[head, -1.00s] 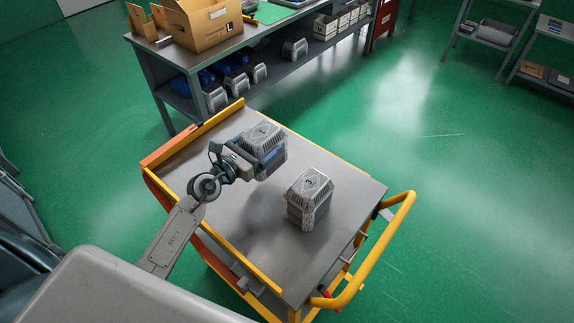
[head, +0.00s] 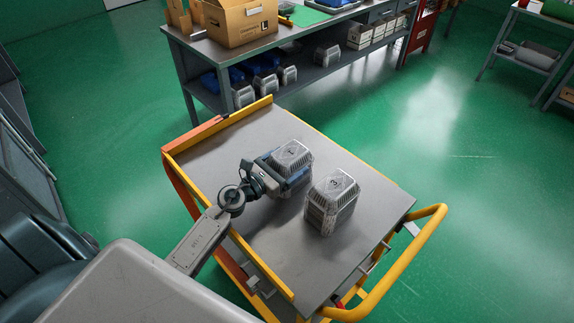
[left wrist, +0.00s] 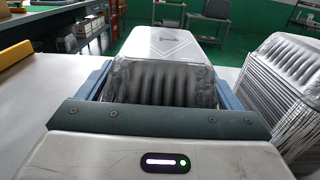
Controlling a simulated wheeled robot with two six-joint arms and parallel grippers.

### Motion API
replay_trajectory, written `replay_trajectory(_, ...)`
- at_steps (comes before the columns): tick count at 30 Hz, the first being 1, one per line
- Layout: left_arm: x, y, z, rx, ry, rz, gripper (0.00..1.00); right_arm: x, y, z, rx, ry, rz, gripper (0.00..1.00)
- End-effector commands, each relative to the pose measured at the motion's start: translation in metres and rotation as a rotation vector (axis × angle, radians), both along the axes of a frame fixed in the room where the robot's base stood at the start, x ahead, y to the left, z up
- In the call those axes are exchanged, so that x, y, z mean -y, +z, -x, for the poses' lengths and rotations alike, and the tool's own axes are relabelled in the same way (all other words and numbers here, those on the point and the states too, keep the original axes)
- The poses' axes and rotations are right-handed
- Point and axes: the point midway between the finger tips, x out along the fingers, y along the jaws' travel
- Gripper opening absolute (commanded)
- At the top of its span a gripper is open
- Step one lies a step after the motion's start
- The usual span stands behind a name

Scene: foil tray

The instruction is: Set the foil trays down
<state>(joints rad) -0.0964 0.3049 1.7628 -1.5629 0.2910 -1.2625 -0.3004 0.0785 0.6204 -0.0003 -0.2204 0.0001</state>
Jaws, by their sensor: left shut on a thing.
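My left gripper (head: 279,172) is shut on a foil tray stack (head: 293,154), its blue fingers on either side of it. In the left wrist view this stack (left wrist: 163,82) fills the space between the fingers. It is at or just above the cart's top; I cannot tell whether it touches. A second foil tray stack (head: 332,204), marked 3, stands on the cart close to the right of the held one. It also shows at the right in the left wrist view (left wrist: 291,75). My right gripper is not in view.
The grey cart top (head: 225,150) has yellow rims (head: 212,135) and a yellow handle (head: 412,255) at the right. It is bare around both stacks. A workbench (head: 200,52) behind carries a cardboard box (head: 238,22), with more foil stacks (head: 327,55) on its lower shelf.

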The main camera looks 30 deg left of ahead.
Motion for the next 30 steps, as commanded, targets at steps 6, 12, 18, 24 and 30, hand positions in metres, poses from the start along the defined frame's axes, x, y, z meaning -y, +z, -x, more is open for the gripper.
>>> replay_trajectory(6, 0.000, -0.003, 0.000, 0.002, 0.000, 0.001, 0.57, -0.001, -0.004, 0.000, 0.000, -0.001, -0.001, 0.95)
replay_trajectory(12, 0.000, -0.002, 0.000, 0.000, 0.000, 0.000, 1.00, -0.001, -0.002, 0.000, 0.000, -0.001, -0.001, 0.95)
replay_trajectory(18, 0.000, 0.002, 0.000, 0.000, 0.000, 0.000, 1.00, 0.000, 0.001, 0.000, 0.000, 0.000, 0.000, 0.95)
replay_trajectory(24, -0.009, -0.003, 0.025, -0.001, -0.003, -0.003, 1.00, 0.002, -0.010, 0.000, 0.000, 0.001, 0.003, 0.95)
replay_trajectory(30, -0.023, -0.005, 0.065, -0.002, -0.004, -0.006, 1.00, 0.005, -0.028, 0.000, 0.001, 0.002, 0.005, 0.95)
